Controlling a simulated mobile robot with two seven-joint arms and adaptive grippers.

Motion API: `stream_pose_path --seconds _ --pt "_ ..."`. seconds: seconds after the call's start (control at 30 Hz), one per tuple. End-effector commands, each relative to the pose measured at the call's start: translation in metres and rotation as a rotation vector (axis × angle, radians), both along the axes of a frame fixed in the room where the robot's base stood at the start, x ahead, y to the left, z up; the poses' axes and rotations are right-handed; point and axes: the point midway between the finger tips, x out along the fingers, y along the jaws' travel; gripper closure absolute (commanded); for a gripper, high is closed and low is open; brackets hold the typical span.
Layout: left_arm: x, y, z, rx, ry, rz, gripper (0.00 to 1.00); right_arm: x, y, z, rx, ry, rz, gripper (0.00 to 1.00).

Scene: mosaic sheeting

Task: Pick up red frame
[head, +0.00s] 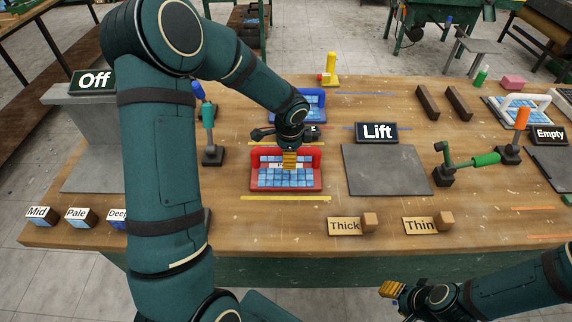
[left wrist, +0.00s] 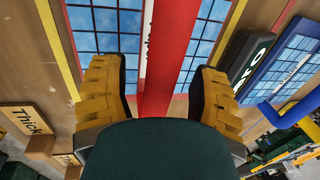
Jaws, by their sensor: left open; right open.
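My left gripper (head: 290,160) reaches down from above at this handle. In the left wrist view the red bar (left wrist: 168,60) runs between the two open yellow fingers (left wrist: 165,90), apart from both, with tiles on either side of it. A small label on the frame is partly hidden by the gripper. My right gripper (head: 391,290) is open and empty in front of the table at the lower right.
A blue frame (head: 312,100) lies behind the red one. A white frame (head: 520,108) is at the far right. Thick (head: 345,226) and Thin (head: 419,225) signs stand at the front edge.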

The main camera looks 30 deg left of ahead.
Motion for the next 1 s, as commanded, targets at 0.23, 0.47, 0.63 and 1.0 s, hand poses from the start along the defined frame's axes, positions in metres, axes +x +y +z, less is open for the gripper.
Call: stream_pose_path --seconds 0.23,0.47,0.63,1.0 --pt "0.0021 0.0016 -0.0118 0.000 -0.001 0.001 0.39 -0.0008 0.0002 -0.0019 0.000 0.002 0.002 0.53" --pt "0.0019 0.0014 -0.0116 0.000 0.000 0.000 0.86 -0.0009 0.0002 -0.0018 0.000 0.002 0.002 0.53" --pt "0.0020 0.0013 -0.0115 0.000 0.000 0.000 1.00 -0.0008 0.0002 -0.0018 0.000 0.002 0.002 0.53" --pt "0.0026 0.0014 -0.0081 0.001 -0.003 0.000 1.00 -0.0007 0.0001 -0.0012 0.000 0.002 0.001 0.53"
